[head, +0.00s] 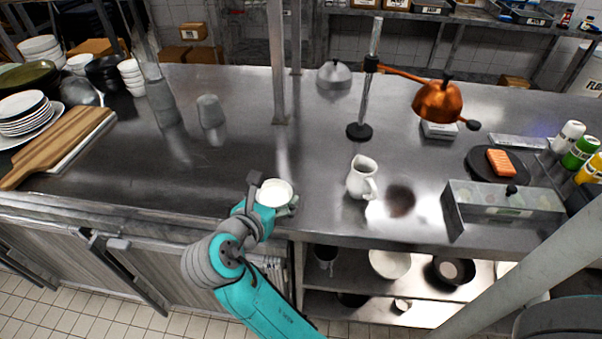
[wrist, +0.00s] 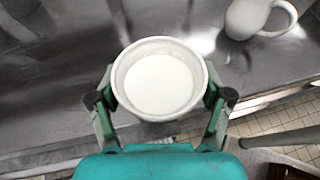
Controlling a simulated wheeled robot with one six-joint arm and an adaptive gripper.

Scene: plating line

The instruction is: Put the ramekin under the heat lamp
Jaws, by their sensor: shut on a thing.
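The white ramekin (head: 275,191) is between the fingers of my gripper (head: 271,199), at the front edge of the steel counter. In the wrist view the ramekin (wrist: 159,79) looks round and upright, with a pale inside, and my gripper (wrist: 160,103) is shut on it from both sides. I cannot tell whether its base touches the counter. The heat lamp has a copper shade (head: 437,101) on an arm from a post with a round black base (head: 359,131). It hangs over the counter to the right of my gripper.
A white jug (head: 362,178) stands right of my gripper, between it and a dark round spot on the counter. A steel box (head: 505,199) and a black plate with an orange block (head: 501,162) are farther right. A steel post (head: 277,70) rises behind. The counter's middle left is mostly clear.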

